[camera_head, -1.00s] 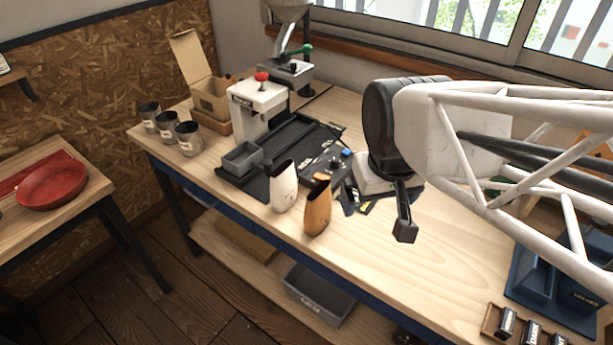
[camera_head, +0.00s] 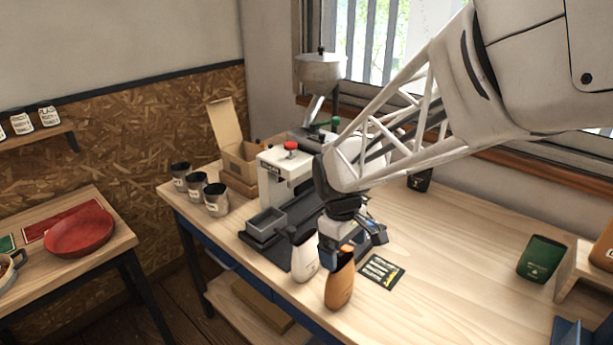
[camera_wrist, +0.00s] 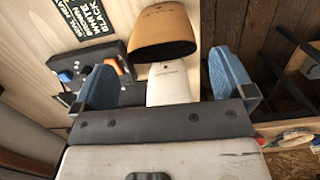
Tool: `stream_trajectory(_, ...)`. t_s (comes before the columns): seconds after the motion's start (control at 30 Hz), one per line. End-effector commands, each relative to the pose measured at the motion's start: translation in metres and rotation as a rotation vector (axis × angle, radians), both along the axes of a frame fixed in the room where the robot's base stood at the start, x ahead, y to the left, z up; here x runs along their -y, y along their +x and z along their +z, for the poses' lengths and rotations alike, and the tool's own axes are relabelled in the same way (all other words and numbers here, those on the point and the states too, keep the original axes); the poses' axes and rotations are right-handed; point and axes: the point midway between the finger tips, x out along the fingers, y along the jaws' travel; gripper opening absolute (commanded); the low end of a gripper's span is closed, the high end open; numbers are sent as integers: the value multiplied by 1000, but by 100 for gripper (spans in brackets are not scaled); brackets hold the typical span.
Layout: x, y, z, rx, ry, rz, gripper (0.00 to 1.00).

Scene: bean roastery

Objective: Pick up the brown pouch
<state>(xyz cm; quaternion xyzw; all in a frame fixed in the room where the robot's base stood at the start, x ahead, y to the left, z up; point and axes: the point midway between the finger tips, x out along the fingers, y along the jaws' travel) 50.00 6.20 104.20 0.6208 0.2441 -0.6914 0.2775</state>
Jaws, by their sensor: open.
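The brown pouch (camera_head: 340,283) stands upright near the front edge of the wooden workbench, with its open top facing up. In the wrist view the brown pouch (camera_wrist: 166,33) shows beyond the fingertips, near the top centre. My gripper (camera_head: 337,236) is above and just behind the brown pouch in the head view and partly covers the scene there. Its blue finger pads (camera_wrist: 162,72) are spread wide with nothing held. A white pouch (camera_head: 304,260) stands close on the left of the brown one. The white pouch (camera_wrist: 170,86) shows between the fingers in the wrist view.
A black label card (camera_head: 381,272) lies right of the brown pouch. A sealing machine (camera_head: 288,170) and dark tray (camera_head: 270,240) stand left and behind. A green pouch (camera_head: 540,259) stands far right; the bench between is clear.

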Motion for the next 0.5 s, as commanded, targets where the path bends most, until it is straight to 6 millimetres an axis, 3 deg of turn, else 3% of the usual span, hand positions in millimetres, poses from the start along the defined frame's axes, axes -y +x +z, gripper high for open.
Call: stream_trajectory(0.5,-4,6,-7,-13,-2,29,100)
